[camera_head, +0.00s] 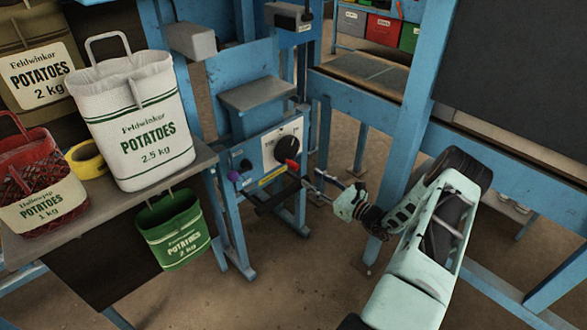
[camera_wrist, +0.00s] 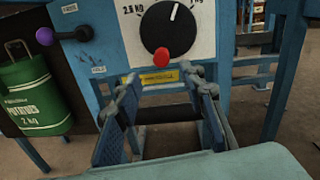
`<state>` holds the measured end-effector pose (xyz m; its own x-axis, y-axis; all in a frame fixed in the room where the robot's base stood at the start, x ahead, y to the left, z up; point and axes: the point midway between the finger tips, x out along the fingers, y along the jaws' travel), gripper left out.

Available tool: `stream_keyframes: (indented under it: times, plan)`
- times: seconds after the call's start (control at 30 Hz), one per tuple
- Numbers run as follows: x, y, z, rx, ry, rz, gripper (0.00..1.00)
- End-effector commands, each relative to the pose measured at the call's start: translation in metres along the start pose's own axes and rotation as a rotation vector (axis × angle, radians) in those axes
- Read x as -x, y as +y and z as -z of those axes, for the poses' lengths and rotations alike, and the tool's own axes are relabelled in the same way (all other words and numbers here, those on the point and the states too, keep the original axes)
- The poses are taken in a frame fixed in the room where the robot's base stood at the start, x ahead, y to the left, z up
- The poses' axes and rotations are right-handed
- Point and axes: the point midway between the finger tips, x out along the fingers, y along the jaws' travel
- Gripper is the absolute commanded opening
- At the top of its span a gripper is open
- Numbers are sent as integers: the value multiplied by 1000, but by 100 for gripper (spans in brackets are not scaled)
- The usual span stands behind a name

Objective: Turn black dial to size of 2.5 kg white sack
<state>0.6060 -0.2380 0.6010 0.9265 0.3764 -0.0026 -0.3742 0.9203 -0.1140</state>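The white sack (camera_head: 138,122), marked Potatoes 2.5 kg, stands upright on the bench at left in the head view. The black dial (camera_head: 287,149) is on a white plate on the blue machine. In the wrist view the dial (camera_wrist: 166,30) is at top centre, its white line pointing up and slightly right. A "2.5 KG" label (camera_wrist: 131,9) is left of it; another label at upper right is cut off. My gripper (camera_head: 318,185) is in front of the machine, apart from the dial. In the wrist view its fingers (camera_wrist: 160,88) are spread and empty, below the dial.
A red knob (camera_wrist: 161,57) sits just below the dial. A purple-knobbed lever (camera_wrist: 45,36) is at left. A green 2 kg sack (camera_head: 174,232) hangs below the bench. A blue post (camera_head: 408,125) stands near my arm.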

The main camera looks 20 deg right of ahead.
Motion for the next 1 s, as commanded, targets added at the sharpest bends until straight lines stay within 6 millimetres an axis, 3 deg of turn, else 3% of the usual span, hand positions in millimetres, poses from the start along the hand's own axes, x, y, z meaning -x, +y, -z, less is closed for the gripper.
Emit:
stream_keyframes:
  times: [0.17,0.6,0.8,1.0]
  plan:
    - [-16,-2,2,-8,-5,10,37]
    - [-92,-2,2,-5,-3,7,37]
    - [-106,-2,1,-6,-2,9,37]
    - [-106,-2,0,-6,-2,9,37]
